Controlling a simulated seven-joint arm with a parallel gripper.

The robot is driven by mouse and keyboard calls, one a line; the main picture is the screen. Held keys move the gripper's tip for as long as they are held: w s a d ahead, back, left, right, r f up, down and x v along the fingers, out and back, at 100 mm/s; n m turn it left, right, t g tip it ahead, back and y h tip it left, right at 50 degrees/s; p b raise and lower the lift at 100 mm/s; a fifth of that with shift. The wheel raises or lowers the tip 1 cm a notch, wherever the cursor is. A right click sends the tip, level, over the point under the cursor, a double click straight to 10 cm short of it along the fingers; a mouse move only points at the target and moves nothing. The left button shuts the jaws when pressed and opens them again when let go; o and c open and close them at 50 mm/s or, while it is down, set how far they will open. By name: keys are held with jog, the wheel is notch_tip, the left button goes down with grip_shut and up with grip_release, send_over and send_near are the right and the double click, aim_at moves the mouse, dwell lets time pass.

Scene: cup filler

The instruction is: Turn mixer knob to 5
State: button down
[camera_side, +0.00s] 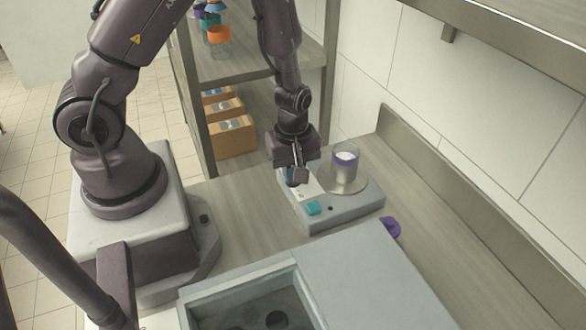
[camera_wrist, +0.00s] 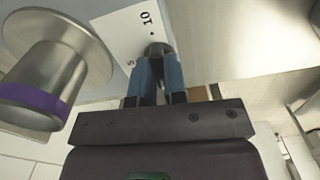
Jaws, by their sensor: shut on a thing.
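The mixer (camera_side: 345,208) is a grey box on the bench with a teal button (camera_side: 313,208) and a round metal plate (camera_side: 358,184). My gripper (camera_side: 296,172) points down over the mixer's left end. In the wrist view its blue fingertips (camera_wrist: 158,75) are shut on the dark mixer knob (camera_wrist: 158,49). The white dial label (camera_wrist: 130,35) shows 10 and a partly covered 5. The knob's pointer is hidden, so its setting cannot be read.
A purple lid-like item (camera_side: 390,227) lies just right of the mixer. A grey box with an open bay (camera_side: 375,275) stands in front. A shelf with cups (camera_side: 218,40) and cardboard boxes (camera_side: 232,135) stands behind. A wall runs along the right.

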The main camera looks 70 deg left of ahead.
jog(key=m, duration=0.8)
jog(key=shift+m, duration=0.4)
jog(key=m, duration=0.3)
jog(key=shift+m, duration=0.3)
jog(key=m, duration=0.4)
jog(key=shift+m, duration=0.3)
jog(key=c, duration=1.2)
grip_release()
jog(key=shift+o, duration=0.2)
